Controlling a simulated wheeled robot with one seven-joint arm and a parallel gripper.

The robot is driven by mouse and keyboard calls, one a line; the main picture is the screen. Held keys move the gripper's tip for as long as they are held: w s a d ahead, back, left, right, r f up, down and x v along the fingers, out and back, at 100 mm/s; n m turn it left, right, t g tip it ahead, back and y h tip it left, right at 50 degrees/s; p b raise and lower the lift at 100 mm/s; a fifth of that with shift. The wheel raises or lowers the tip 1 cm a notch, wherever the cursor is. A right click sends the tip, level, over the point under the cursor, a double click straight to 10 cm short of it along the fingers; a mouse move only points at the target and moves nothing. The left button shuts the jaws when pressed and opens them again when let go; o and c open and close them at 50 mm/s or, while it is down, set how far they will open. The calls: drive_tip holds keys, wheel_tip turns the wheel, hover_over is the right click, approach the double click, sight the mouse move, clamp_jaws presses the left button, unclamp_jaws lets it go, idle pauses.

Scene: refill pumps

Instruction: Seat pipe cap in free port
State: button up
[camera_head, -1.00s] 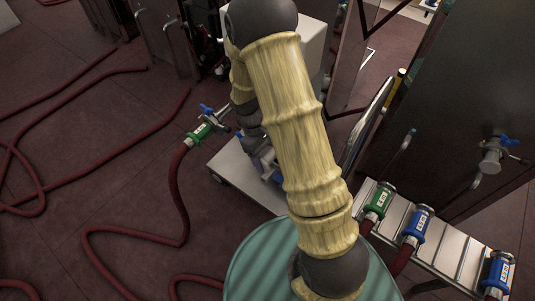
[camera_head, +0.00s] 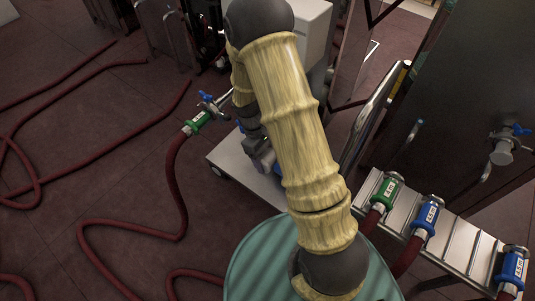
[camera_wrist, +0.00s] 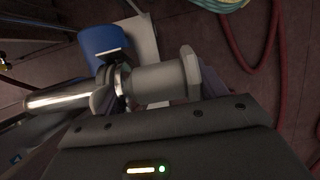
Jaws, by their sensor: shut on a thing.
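In the wrist view a grey, round pipe cap (camera_wrist: 158,82) with a wider flange on its right lies directly in front of my gripper (camera_wrist: 160,98), which is shut on it. To the left of the cap are a bright ring and a shiny metal pipe (camera_wrist: 58,95). The cap's left end is close to this ring; I cannot tell whether it is seated or only lined up. In the head view my gripper (camera_head: 262,156) is low over the white cart, partly hidden by my arm. Its fingertips and the port's opening are hidden.
A blue cylinder (camera_wrist: 104,45) lies just beyond the pipe. The white cart (camera_head: 228,160) stands on the floor. A green hose coupling (camera_head: 198,122) with a blue valve is left of it. A rack (camera_head: 455,250) with green and blue couplings stands at right, below a dark cabinet (camera_head: 430,130).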

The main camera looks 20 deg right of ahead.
drive_tip(key=shift+w+d+f, duration=0.15)
drive_tip(key=shift+d+f, duration=0.2)
drive_tip(key=shift+f, duration=0.25)
drive_tip(key=shift+f, duration=0.15)
drive_tip(key=o, duration=1.2)
drive_tip(key=shift+c, duration=0.2)
drive_tip(key=shift+w, duration=0.1)
